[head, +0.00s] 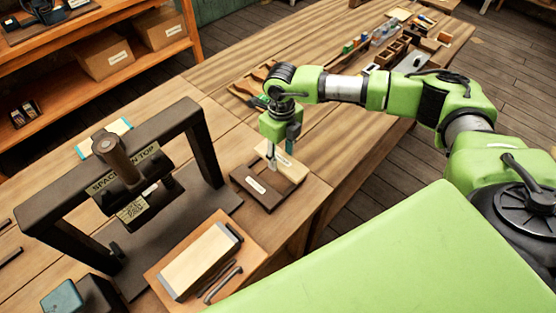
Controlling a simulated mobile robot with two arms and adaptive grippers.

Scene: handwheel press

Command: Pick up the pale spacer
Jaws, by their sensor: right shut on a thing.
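My right gripper (272,160) points down over a dark, labelled wooden holder (252,192) near the table's front edge. It is shut on the pale spacer (290,170), a light wood-coloured piece at the holder's right side. The fingertips partly hide the spacer, and I cannot tell whether it is clear of the holder. The black handwheel press (203,150) stands to the left, with a "SPACER ON TOP" sign on it. My left gripper is not in view.
A board (158,283) left of my green body carries a pale block with dark ends (197,262) and dark rods. Tools (255,85) and small trays lie along the far table. Shelves with cardboard boxes (100,55) stand at the upper left.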

